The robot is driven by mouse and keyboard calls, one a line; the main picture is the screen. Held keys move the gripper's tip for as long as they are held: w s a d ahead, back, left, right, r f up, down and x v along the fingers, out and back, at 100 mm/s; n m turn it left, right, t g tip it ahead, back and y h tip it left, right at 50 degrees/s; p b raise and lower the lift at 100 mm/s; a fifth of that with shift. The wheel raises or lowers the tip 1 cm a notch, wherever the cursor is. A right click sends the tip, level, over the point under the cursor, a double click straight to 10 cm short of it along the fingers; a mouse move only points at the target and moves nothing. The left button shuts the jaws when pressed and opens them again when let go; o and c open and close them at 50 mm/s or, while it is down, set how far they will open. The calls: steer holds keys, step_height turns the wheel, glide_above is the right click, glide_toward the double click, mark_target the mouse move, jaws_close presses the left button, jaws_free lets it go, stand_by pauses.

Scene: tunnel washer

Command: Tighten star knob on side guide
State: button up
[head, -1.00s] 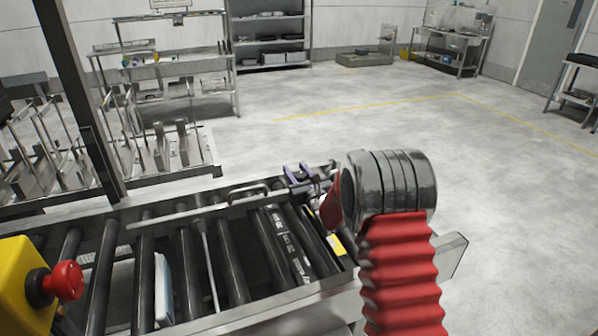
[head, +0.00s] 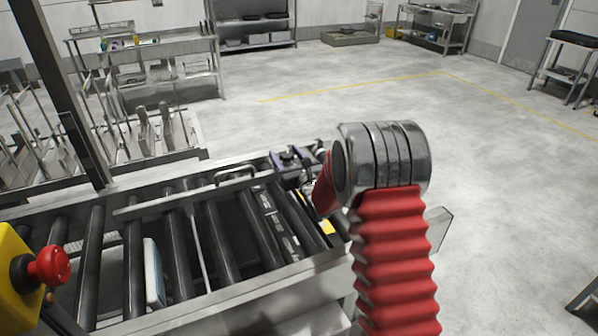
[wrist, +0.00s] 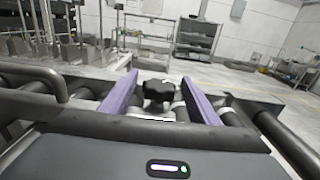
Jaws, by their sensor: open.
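The black star knob (wrist: 158,90) shows in the wrist view, ahead of my gripper and, in the picture, between its two purple fingers. My gripper (wrist: 160,92) is open, with clear gaps between the knob and both fingers. In the head view my gripper (head: 292,158) is small and partly hidden by my own arm, at the far side rail near the conveyor's right end. The side guide (head: 185,198) is a long metal bar along the far side of the rollers. I cannot tell the knob apart in the head view.
Black rollers (head: 222,235) fill the conveyor, with a pale flat object (head: 154,272) standing between two of them. A red emergency stop button (head: 48,266) on a yellow box is at lower left. A metal bench (head: 150,55) and shelf (head: 253,30) stand behind.

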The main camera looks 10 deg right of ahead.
steer(key=v, duration=1.1)
